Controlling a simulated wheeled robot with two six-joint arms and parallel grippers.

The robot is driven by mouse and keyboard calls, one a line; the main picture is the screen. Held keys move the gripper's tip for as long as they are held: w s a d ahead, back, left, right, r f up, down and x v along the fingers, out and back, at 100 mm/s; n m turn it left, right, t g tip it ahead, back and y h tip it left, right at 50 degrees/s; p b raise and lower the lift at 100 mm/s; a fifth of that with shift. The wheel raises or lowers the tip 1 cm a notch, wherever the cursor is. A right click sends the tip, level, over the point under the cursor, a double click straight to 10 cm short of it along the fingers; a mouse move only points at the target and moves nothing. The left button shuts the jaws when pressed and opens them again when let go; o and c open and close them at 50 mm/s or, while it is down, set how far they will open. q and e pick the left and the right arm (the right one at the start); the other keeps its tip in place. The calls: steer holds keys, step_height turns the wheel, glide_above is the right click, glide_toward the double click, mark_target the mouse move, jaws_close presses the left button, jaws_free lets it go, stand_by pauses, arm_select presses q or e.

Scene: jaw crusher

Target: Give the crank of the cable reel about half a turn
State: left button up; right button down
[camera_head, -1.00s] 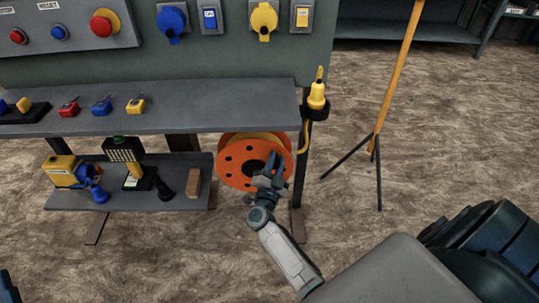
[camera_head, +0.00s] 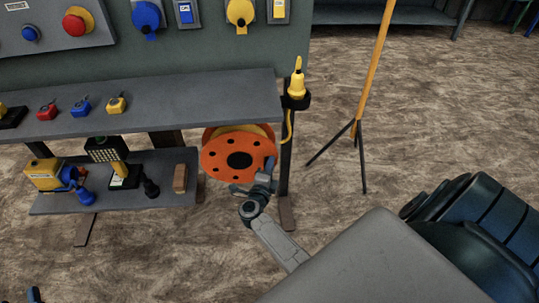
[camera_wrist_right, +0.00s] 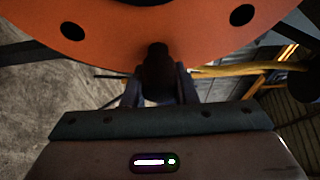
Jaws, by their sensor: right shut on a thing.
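The orange cable reel (camera_head: 219,165) with a black hub and dark holes hangs below the right end of the workbench. My right gripper (camera_head: 264,176) is at the lower right part of its face. In the right wrist view the orange disc (camera_wrist_right: 200,22) fills the top, and my right gripper (camera_wrist_right: 160,88) is shut on the dark crank handle (camera_wrist_right: 158,64), which stands out in front of the disc. The handle is mostly hidden in the head view. A small dark tip at the bottom left may be my left gripper (camera_head: 35,295); its jaws do not show.
The workbench (camera_head: 190,102) has a lower shelf (camera_head: 110,200) with a yellow device and a brown block (camera_head: 180,178). A yellow plug (camera_head: 297,85) sits in a holder at the bench's right end. An orange pole on a tripod (camera_head: 358,130) stands to the right, with open floor around it.

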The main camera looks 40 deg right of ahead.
steer(key=shift+f+m, duration=0.3)
steer(key=shift+f, duration=0.15)
steer(key=c, duration=1.2)
jaws_free()
steer(key=shift+o, duration=0.2)
arm_select(q)
steer(key=f+g, duration=0.1)
steer(key=f, duration=0.1)
steer(key=f+g, duration=0.1)
steer(key=f, duration=0.1)
steer(key=shift+s+d+f+g+p, duration=0.1)
steer(key=shift+s+d+g+p, duration=0.05)
steer(key=shift+s+g+p, duration=0.2)
arm_select(e)
steer(key=v, duration=1.1)
steer(key=shift+r, duration=0.2)
